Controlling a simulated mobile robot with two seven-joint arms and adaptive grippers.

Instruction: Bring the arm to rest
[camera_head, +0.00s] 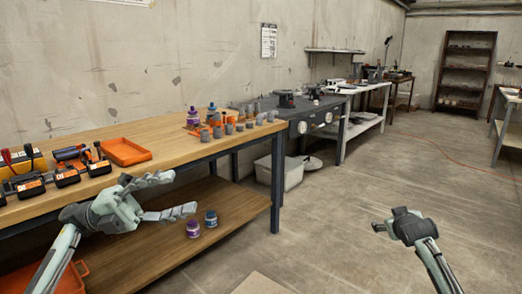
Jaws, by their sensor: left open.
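My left gripper (184,192) is open, with its two fingers spread apart and nothing between them. It is in front of the wooden workbench (172,136), near its front edge, and covers part of the lower shelf in the picture. My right gripper (405,222) is at the lower right over open floor, seen from behind. Its fingers are hidden, so I cannot tell whether they are apart. Nothing shows held in it.
An orange tray (125,152), tools and several grey pipe fittings stand on the bench. A purple jar (193,229) and a blue jar (211,219) stand on the lower shelf. A pale bin (291,174) is on the floor. The floor at centre right is clear.

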